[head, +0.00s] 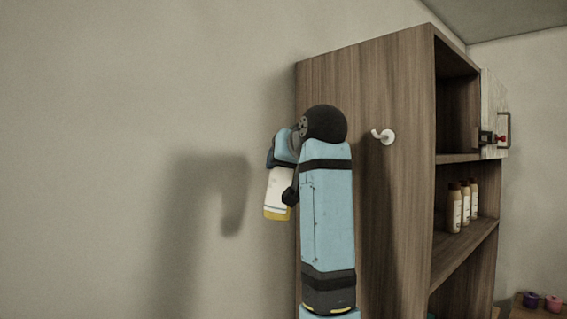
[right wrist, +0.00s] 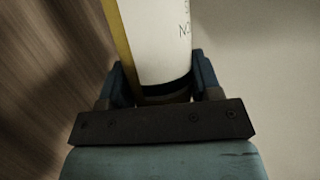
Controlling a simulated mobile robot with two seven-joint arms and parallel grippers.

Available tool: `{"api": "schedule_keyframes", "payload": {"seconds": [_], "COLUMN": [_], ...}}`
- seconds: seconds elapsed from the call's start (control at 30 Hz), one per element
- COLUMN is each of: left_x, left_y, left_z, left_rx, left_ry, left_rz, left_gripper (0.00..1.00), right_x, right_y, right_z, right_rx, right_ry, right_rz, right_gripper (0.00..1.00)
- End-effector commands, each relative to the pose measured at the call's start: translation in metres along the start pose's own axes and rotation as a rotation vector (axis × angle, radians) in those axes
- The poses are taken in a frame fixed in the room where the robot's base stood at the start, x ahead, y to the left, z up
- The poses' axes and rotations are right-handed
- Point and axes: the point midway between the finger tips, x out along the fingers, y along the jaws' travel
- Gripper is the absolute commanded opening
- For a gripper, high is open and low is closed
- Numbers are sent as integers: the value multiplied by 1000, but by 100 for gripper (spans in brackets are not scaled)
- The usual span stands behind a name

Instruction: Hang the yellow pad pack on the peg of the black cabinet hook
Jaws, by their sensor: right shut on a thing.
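The pad pack (head: 277,195) is white with a yellow lower end in the head view. It hangs below my right gripper (head: 270,160), left of the cabinet's side panel. In the right wrist view the pack (right wrist: 155,40) shows a white face with dark lettering and a yellow edge. My right gripper (right wrist: 160,82) is shut on it, with a finger on each side. A single hook (head: 384,136) sits on the cabinet's side panel, right of my arm; it looks white, not black. The pack is apart from the hook. My left gripper is not in view.
The brown wooden cabinet (head: 400,80) has open shelves with several bottles (head: 462,207) on the right. A pale door (head: 493,105) with a dark handle stands open at its far side. Small pots (head: 541,301) are at lower right. Bare wall fills the left.

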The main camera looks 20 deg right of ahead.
Motion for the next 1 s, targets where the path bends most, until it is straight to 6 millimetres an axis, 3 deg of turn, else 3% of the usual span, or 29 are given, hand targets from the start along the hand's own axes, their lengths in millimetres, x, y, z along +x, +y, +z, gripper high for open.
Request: {"api": "schedule_keyframes", "payload": {"seconds": [1.0], "left_x": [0], "left_y": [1], "left_z": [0], "left_rx": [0], "left_ry": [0], "left_rz": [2], "left_gripper": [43], "right_x": [22], "right_y": [56], "right_z": [-15], "right_rx": [0], "right_ry": [1], "right_rz": [1], "right_gripper": [34]}}
